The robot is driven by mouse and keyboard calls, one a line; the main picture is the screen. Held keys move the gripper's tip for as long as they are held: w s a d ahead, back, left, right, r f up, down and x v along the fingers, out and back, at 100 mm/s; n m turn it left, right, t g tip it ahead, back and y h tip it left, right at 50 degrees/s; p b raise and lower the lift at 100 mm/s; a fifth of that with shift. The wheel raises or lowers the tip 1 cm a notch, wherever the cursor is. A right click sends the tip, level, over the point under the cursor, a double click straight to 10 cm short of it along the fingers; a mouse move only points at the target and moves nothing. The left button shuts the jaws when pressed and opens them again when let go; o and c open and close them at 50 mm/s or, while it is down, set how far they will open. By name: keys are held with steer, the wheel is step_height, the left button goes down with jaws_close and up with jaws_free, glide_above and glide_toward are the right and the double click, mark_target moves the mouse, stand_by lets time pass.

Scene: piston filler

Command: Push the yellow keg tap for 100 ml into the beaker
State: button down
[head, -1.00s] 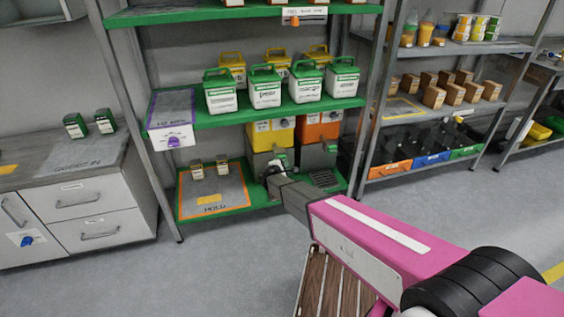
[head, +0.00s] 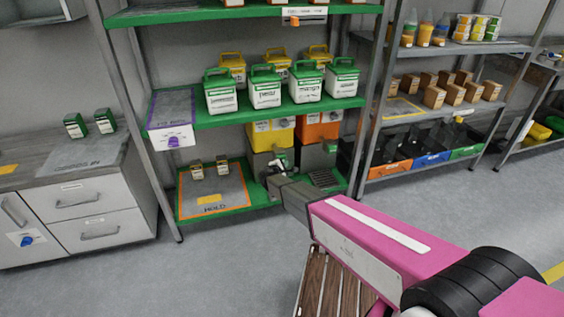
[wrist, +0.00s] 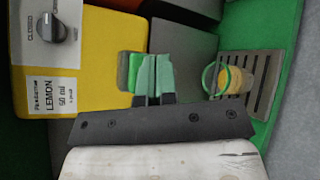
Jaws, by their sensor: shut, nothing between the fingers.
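The yellow keg (head: 270,133) stands on the grey dispenser base on the low green shelf. In the wrist view the yellow keg (wrist: 65,75) fills the left side, with a "LEMON 50 ml" label and a dark knob (wrist: 52,28) by the word "CLOSED". My gripper (wrist: 153,62) is shut and empty, its fingertips right at the bright green tap piece (wrist: 134,70) and partly covering it; I cannot tell whether they touch. The beaker (wrist: 230,80), round with yellowish contents, sits on the slotted drip tray (wrist: 262,75). In the head view my gripper (head: 278,168) is at the dispenser front; the beaker is hidden.
An orange keg (head: 318,131) stands right of the yellow one. The mat marked HOLD (head: 228,190) lies to the left with small boxes on it. The shelf above (head: 190,122) holds several white, green-lidded containers. A shelf post (head: 370,110) stands at the right.

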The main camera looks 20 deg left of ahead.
steer(key=shift+w, duration=0.1)
steer(key=shift+w+a, duration=0.2)
steer(key=shift+w, duration=0.1)
steer(key=shift+w+a, duration=0.35)
steer(key=shift+w, duration=0.25)
stand_by(1.1)
steer(key=shift+s, duration=0.1)
steer(key=shift+s+d, duration=0.55)
steer(key=shift+s, duration=0.35)
steer(key=s+d, duration=0.1)
steer(key=s, duration=0.2)
steer(key=s+d, duration=0.1)
steer(key=shift+s+d, duration=0.15)
steer(key=shift+d, duration=0.15)
steer(key=shift+d, duration=0.1)
stand_by(1.5)
